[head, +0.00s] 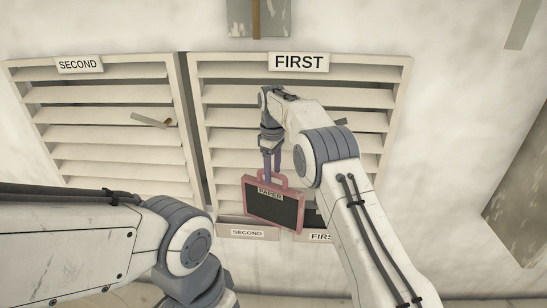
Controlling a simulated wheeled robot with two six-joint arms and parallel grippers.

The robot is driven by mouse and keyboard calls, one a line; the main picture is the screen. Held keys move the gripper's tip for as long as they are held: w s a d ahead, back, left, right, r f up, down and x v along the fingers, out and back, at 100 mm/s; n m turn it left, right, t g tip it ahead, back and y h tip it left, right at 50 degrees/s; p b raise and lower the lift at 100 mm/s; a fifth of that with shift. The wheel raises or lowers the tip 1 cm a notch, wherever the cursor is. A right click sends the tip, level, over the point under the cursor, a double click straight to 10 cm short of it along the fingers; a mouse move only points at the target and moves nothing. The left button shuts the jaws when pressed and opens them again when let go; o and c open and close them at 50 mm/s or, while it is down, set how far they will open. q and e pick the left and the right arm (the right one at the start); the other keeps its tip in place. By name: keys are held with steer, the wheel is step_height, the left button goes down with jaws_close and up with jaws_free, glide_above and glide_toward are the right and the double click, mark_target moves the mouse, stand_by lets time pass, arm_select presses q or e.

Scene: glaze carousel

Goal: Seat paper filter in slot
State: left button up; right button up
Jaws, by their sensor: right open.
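The paper filter (275,208) is a pink frame with a dark panel, a "PAPER" label and a loop handle on top. It appears slightly tilted. My right gripper (272,168) points down with its fingers at the handle (268,181); it is open. Below are two slots with labels "SECOND" (247,233) and "FIRST" (320,238). The filter covers part of both slots in the picture, so I cannot tell whether its lower edge sits in either one. My left arm crosses the lower left; its gripper is outside the picture.
Two louvered panels stand behind, labelled "SECOND" (79,65) and "FIRST" (299,62). A small lever (151,120) sticks out of the left panel. My right forearm hides part of the right panel and the "FIRST" slot.

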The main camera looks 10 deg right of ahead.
step_height(320, 180, up, 7)
steer(key=shift+f+p, duration=0.2)
steer(key=shift+p, duration=0.6)
steer(key=shift+r+p, duration=0.3)
steer(key=shift+r, duration=0.35)
steer(key=shift+s+a+r, duration=0.1)
steer(key=shift+a+r, duration=0.1)
steer(key=shift+a, duration=0.05)
steer(key=s+a+r+m, duration=0.1)
steer(key=s+a+r, duration=0.1)
steer(key=s+a, duration=0.5)
steer(key=s+a+r+m, duration=0.1)
steer(key=s+a+r, duration=0.2)
steer(key=s, duration=0.8)
steer(key=s+d+f, duration=0.2)
steer(key=s+f, duration=0.1)
steer(key=s, duration=0.5)
steer(key=s+d+f+m, duration=0.1)
steer(key=s+d+f, duration=0.1)
steer(key=s, duration=0.7)
steer(key=s+d+f+m+y, duration=0.1)
steer(key=s+d+f, duration=0.1)
steer(key=s, duration=0.7)
steer(key=shift+d+f, duration=0.3)
steer(key=shift+f, duration=0.6)
